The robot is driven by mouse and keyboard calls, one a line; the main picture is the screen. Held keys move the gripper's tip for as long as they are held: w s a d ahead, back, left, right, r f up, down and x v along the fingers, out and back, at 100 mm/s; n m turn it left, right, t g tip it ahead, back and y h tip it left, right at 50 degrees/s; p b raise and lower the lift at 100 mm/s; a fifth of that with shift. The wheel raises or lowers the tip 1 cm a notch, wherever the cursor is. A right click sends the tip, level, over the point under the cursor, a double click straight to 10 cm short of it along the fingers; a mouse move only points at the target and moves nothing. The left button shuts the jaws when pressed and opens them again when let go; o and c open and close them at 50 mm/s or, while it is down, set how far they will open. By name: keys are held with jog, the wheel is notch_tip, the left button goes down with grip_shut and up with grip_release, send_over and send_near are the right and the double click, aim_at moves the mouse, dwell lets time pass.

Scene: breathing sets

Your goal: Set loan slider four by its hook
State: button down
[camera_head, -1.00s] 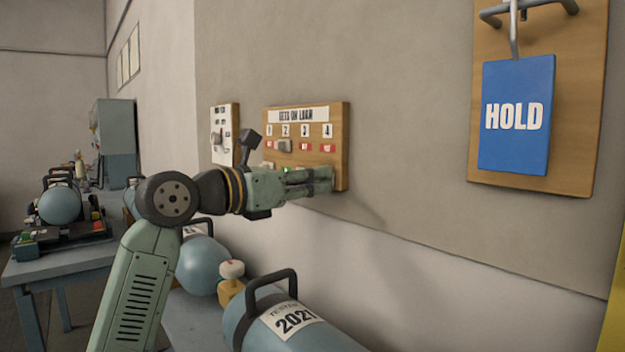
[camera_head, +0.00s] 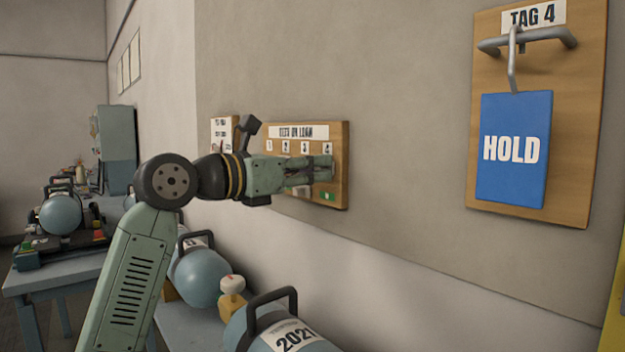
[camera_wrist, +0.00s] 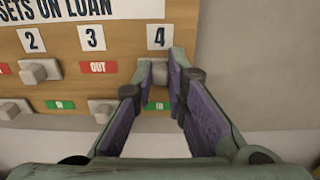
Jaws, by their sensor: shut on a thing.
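The loan board (camera_head: 340,190), headed "SETS ON LOAN", hangs on the wall with numbered sliders; it fills the top of the wrist view (camera_wrist: 120,45). Slider four (camera_wrist: 159,73) is a grey knob just under the number 4, with a green IN label (camera_wrist: 157,106) showing below it. My gripper (camera_head: 330,168) is shut on this knob; its fingers stand either side of it in the wrist view (camera_wrist: 163,78). The hook (camera_head: 527,42), under a TAG 4 label (camera_head: 534,15), carries a blue HOLD tag (camera_head: 515,150).
Slider two (camera_wrist: 40,72) is up; slider three (camera_wrist: 102,109) is down with red OUT showing. A smaller board (camera_head: 222,130) hangs left, partly behind my arm. The wall between board and hook is clear.

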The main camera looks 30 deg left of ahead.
jog(key=shift+r, duration=0.4)
jog(key=c, duration=2)
grip_release()
jog(key=shift+c, duration=0.2)
jog(key=o, duration=0.4)
jog(key=shift+f, duration=0.1)
jog(key=shift+o, duration=0.2)
jog(key=v, duration=1.2)
jog(key=shift+f, duration=0.1)
